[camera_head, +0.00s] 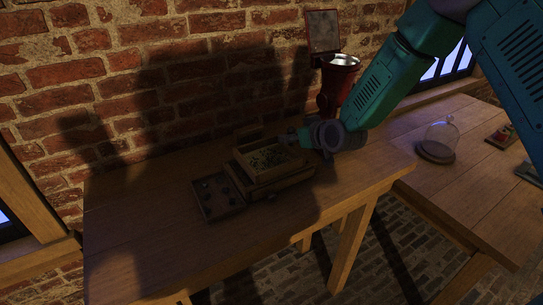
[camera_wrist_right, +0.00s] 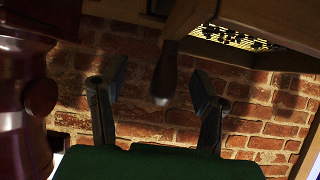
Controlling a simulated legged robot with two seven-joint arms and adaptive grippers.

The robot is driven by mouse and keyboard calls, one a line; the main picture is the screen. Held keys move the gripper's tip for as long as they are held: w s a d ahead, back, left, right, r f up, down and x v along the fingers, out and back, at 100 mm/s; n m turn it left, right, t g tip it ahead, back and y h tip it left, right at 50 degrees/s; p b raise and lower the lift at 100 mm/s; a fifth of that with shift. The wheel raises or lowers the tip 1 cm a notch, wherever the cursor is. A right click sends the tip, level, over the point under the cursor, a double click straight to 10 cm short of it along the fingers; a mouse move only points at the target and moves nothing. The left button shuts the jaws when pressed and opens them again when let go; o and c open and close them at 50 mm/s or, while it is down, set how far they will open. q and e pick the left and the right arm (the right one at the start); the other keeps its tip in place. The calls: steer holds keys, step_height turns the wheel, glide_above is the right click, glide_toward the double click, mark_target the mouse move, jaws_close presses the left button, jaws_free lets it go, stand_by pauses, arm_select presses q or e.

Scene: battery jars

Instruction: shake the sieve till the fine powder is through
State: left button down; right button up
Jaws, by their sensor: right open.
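The sieve (camera_head: 284,171) is a square wooden frame on the table, with dark and pale grains on its mesh (camera_head: 265,157). It seems to rest on a wooden box beneath; the contents below are hidden. In the right wrist view the mesh (camera_wrist_right: 235,38) shows at the upper right, and a dark handle (camera_wrist_right: 163,78) sticks out from the wooden frame. My right gripper (camera_head: 295,138) is at the sieve's right side. Its fingers (camera_wrist_right: 157,82) are open, one on either side of the handle, with gaps visible. My left gripper is out of view.
A dark shallow tray (camera_head: 218,209) with small dark pieces lies left of the sieve. A red machine (camera_head: 336,86) stands behind my right arm by the brick wall. A glass dome (camera_head: 438,142) stands on the right table. The front left tabletop is clear.

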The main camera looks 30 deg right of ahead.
steer(key=p+v, duration=0.1)
steer(key=v, duration=0.2)
steer(key=p+v, duration=0.2)
steer(key=v, duration=0.1)
steer(key=shift+a+r+p, duration=0.15)
steer(key=shift+r+p, duration=0.1)
steer(key=shift+p, duration=0.05)
steer(key=shift+s+r+p, duration=0.2)
steer(key=shift+s+p, duration=0.1)
steer(key=shift+s, duration=0.3)
